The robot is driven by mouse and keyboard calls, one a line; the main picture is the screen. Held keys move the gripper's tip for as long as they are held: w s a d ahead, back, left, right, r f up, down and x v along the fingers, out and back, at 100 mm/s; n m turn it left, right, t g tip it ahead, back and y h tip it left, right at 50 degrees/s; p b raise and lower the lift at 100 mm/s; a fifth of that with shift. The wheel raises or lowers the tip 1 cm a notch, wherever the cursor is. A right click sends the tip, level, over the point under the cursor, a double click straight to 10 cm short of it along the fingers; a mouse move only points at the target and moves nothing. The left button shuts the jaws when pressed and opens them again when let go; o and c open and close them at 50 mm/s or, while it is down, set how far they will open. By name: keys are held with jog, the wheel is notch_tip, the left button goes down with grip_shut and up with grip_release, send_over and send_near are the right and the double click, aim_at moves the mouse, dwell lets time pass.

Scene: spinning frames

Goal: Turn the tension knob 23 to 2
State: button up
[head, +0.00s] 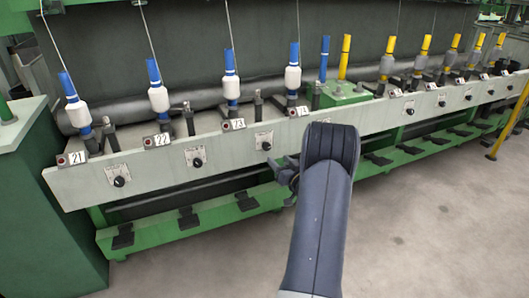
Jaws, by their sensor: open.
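The number plate 23 (235,124) is on the pale front rail. A black tension knob (266,146) on a small marked dial plate sits just right of and below it. The dial's marks and the knob's setting are too small to read. My gripper (279,174) is in front of the rail, a little below and right of this knob, and appears apart from it. It is open and seems empty, and my dark arm hides part of it.
Similar knobs sit by plate 21 (72,158) and plate 22 (157,140). White bobbins with blue tops (292,78) stand above the rail. Black pedals (189,218) jut out below it. My arm covers part of the rail on the right. The grey floor (420,225) is clear.

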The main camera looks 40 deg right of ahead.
aim_at(268, 148)
jog(key=w, duration=0.2)
jog(key=w+d+b, duration=0.1)
jog(key=w, duration=0.5)
jog(key=shift+d+b, duration=0.15)
jog(key=shift+b, duration=0.25)
jog(key=shift+c, duration=0.3)
jog(key=c, duration=0.9)
